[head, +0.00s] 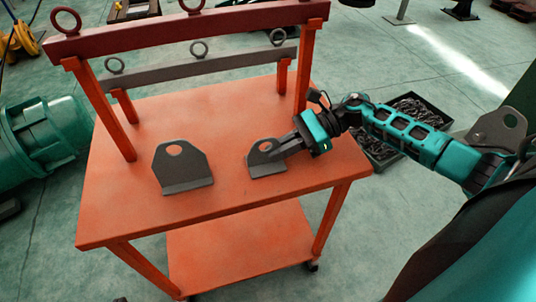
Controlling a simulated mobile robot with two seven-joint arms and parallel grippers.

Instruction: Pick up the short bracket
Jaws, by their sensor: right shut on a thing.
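A grey bracket (262,163) with a round hole and a bent foot is near the right side of the orange cart top (222,204). It looks smaller than the other bracket and seems to be the short one. My right gripper (280,153) reaches in from the right and is shut on its upright plate. The gripper hides part of its right side. I cannot tell whether its foot touches the cart top. A larger grey bracket (183,170) stands to the left, apart from the gripper. My left gripper is not in view.
A red beam (190,33) and a grey beam (205,66), both with rings, rest on orange posts at the back of the cart. A black tray of chain (410,104) is on the floor right. A green motor (45,140) is at left. The cart's front left is bare.

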